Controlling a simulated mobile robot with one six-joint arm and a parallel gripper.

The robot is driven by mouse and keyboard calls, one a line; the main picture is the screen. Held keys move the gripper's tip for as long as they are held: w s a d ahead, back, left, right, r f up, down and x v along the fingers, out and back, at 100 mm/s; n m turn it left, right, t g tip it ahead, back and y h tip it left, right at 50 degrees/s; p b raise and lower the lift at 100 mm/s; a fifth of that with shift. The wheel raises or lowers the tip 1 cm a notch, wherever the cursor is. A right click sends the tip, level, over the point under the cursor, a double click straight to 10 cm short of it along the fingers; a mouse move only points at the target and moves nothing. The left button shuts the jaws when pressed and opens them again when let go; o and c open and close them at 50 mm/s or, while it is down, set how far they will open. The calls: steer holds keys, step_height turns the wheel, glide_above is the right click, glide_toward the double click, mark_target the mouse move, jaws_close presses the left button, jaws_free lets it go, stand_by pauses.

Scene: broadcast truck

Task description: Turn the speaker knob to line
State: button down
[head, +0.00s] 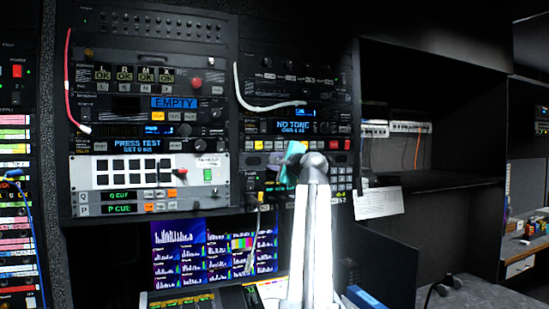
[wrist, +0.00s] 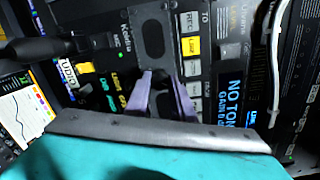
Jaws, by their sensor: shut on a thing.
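My gripper (head: 274,161) is at the rack's right column, below the NO TONE unit; its teal body hides part of the panel in the head view. In the wrist view, the two purple fingers of my gripper (wrist: 161,80) are close together against the dark panel. They are shut on a small dark knob, mostly hidden between them; its pointer direction cannot be told. Small green and yellow labels (wrist: 115,92) stand just left of the fingers. A lit yellow button (wrist: 191,47), apparently lettered LINE, is to their upper right.
The NO TONE display (head: 293,126) is just above my gripper. A white cable (head: 255,104) loops in front of the right column. A screen with level bars (head: 213,248) is below. Open shelves (head: 430,180) with papers stand to the right.

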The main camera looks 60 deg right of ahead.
steer(key=shift+r+m+p, duration=0.2)
steer(key=shift+m+p, duration=0.7)
steer(key=shift+m, duration=0.7)
steer(key=c, duration=1.5)
jaws_free()
steer(key=shift+f, duration=0.15)
steer(key=b+v, duration=0.4)
steer(key=v, duration=0.9)
steer(key=shift+s+a+f+b, duration=0.1)
steer(key=shift+s+a+b, duration=0.05)
steer(key=shift+s+b, duration=0.2)
